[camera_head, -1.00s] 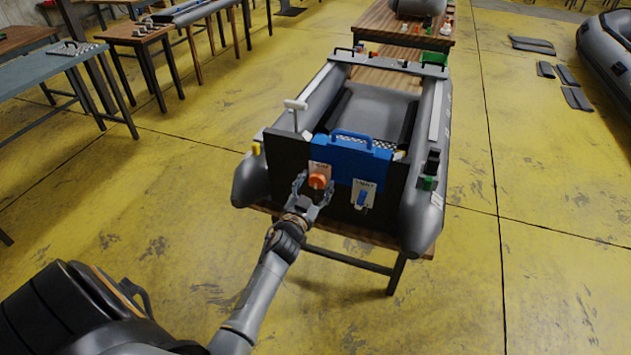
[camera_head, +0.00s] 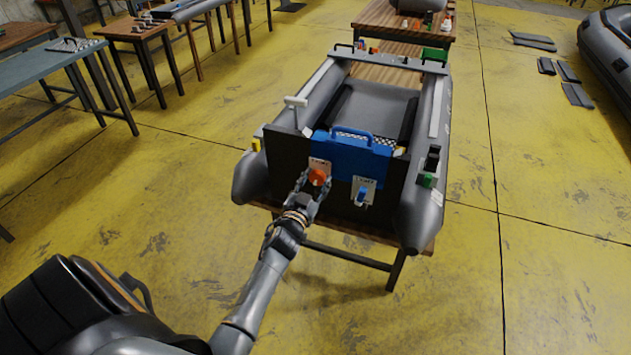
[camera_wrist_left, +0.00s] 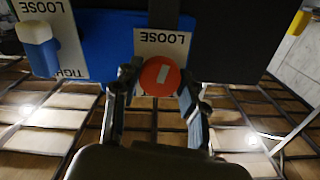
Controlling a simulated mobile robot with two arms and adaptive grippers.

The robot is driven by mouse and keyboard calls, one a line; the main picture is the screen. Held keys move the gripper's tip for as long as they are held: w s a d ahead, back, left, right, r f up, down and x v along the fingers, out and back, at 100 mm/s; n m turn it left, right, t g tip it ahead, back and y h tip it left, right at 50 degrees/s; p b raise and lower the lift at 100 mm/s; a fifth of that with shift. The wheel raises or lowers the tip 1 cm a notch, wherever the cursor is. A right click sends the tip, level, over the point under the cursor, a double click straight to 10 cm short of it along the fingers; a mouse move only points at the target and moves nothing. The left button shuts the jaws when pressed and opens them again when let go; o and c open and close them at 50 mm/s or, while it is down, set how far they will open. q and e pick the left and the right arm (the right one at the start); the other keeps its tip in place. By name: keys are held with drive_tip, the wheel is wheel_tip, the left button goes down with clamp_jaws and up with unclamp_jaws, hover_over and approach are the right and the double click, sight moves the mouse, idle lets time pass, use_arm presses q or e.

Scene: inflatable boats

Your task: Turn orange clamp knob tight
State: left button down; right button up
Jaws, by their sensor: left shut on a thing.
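The orange clamp knob (camera_head: 317,177) is on a white label plate on the dark transom of the grey inflatable boat (camera_head: 422,205). In the left wrist view the knob (camera_wrist_left: 160,77) is a round orange-red face with a pale mark, and its plate reads LOOSE, upside down. My left gripper (camera_head: 312,184) is shut on the knob, one finger on each side; it also shows in the left wrist view (camera_wrist_left: 157,92). The lower part of the plate is hidden behind the gripper. My right gripper is not in view.
A blue knob (camera_head: 362,194) on its own label plate is just right of the orange one. A blue case-like part with a handle (camera_head: 350,157) sits above both. The boat rests on a wooden table (camera_head: 418,245).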

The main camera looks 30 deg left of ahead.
use_arm(q)
drive_tip(key=m+b, duration=0.1)
drive_tip(key=m, duration=0.3)
drive_tip(key=shift+f, duration=0.1)
drive_tip(key=shift+m, duration=1.2)
drive_tip(key=m+b, duration=0.1)
drive_tip(key=m, duration=0.2)
drive_tip(key=shift+m, duration=0.4)
drive_tip(key=m, duration=0.4)
drive_tip(key=m, duration=0.2)
drive_tip(key=shift+m+b, duration=0.35)
drive_tip(key=shift+m, duration=0.05)
drive_tip(key=m, duration=0.5)
